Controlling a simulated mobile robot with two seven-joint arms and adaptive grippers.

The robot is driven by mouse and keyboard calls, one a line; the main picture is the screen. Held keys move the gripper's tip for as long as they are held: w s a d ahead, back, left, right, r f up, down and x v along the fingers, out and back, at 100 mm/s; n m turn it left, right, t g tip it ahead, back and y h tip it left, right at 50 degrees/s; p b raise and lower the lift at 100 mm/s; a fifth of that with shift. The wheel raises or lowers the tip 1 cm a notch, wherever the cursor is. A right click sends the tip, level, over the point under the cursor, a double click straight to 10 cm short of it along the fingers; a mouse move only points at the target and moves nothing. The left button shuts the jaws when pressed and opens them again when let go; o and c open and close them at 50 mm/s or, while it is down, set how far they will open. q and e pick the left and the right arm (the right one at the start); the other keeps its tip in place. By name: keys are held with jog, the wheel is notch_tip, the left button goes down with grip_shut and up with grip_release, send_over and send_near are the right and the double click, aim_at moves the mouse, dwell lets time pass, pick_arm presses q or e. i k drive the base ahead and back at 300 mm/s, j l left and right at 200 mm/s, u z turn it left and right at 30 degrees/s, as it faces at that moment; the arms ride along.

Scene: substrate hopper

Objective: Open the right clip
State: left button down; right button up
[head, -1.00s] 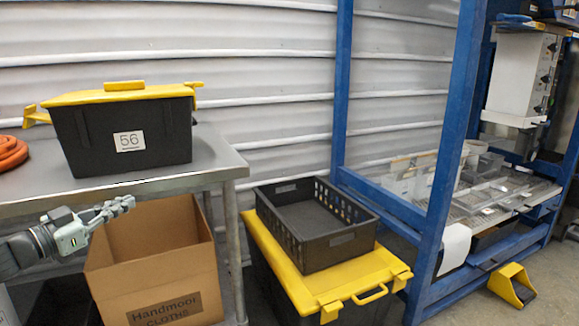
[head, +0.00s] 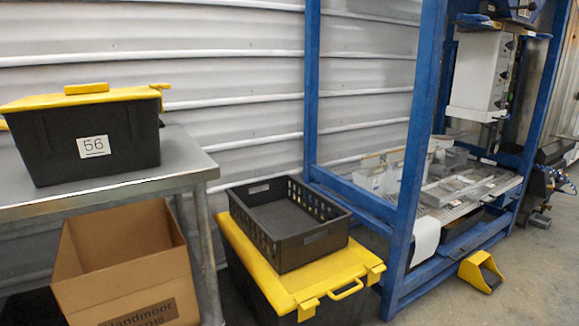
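A black box (head: 62,150) with a yellow lid (head: 75,100) and a label "56" stands on the metal table at the left. A yellow clip (head: 160,87) sticks out at the lid's right end. It looks raised level with the lid, but it is too small to tell its exact state. Only a sliver of yellow shows at the box's left end, at the picture edge. Neither of my grippers is in view.
The metal table (head: 190,168) ends right of the box. Below it is an open cardboard box (head: 130,260). A black crate (head: 310,240) sits on a yellow-lidded bin (head: 262,275). A blue frame (head: 418,150) with a machine stands at right, beside a yellow pedal (head: 481,271).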

aim_at(158, 87)
jog(key=l+u, duration=0.1)
jog(key=u, duration=0.6)
jog(key=i+l+u, duration=0.1)
jog(key=l+u, duration=0.25)
jog(key=l, duration=0.15)
jog(key=l+u, duration=0.4)
jog(key=l, duration=0.15)
jog(key=l+u, duration=0.1)
jog(key=l, duration=1)
jog(key=j+z, duration=0.15)
jog(key=j, duration=0.25)
jog(key=k+j+z, duration=0.1)
jog(key=j, duration=0.3)
jog(key=k+j+z, duration=0.15)
jog(key=j, duration=0.25)
jog(key=k+j+z, duration=0.1)
jog(key=j, duration=0.3)
